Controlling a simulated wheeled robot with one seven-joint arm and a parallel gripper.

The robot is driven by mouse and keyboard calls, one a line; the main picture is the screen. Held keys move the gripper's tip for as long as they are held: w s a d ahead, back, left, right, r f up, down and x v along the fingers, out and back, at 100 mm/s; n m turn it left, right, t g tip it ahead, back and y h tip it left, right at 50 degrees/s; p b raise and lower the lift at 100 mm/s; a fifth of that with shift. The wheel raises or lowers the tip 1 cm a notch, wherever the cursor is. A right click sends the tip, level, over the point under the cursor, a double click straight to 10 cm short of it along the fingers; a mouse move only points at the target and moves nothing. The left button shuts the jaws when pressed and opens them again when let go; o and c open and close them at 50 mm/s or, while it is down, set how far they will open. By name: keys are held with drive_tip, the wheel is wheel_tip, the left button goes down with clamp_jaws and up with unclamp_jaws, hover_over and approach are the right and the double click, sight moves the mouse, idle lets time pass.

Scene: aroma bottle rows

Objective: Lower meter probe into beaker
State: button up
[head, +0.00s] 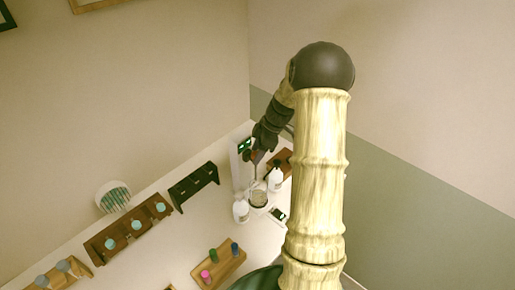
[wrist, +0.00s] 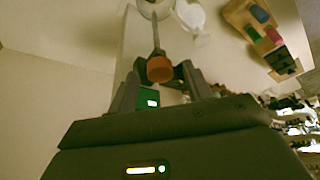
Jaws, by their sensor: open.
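The meter probe shows in the wrist view as an orange cap (wrist: 159,69) with a thin grey rod (wrist: 156,35) pointing away from me. Its far end overlaps the round beaker (wrist: 155,9) at the top edge; I cannot tell whether the tip is inside. My gripper (wrist: 158,80) is open, with one finger on each side near the orange cap. No clear grip on the cap shows. In the head view my gripper (head: 259,152) is above the beaker (head: 258,199), partly hiding the probe. A meter with a green display (head: 244,146) stands beside it.
White bottles (head: 240,211) and (head: 275,180) stand close on both sides of the beaker. A small device with a display (head: 279,215) lies at its right. A black rack (head: 184,195), a wooden bottle rack (head: 97,246) and a wooden tray (head: 228,266) stand farther left and in front.

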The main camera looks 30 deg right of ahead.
drive_tip(key=shift+c, duration=0.2)
clamp_jaws()
wheel_tip(320, 180, down, 7)
drive_tip(key=b, duration=0.7)
drive_tip(key=shift+f+b, duration=0.15)
drive_tip(key=shift+b, duration=0.25)
drive_tip(key=shift+o, duration=0.2)
unclamp_jaws()
drive_tip(key=b+v, duration=0.3)
drive_tip(key=v, duration=1.4)
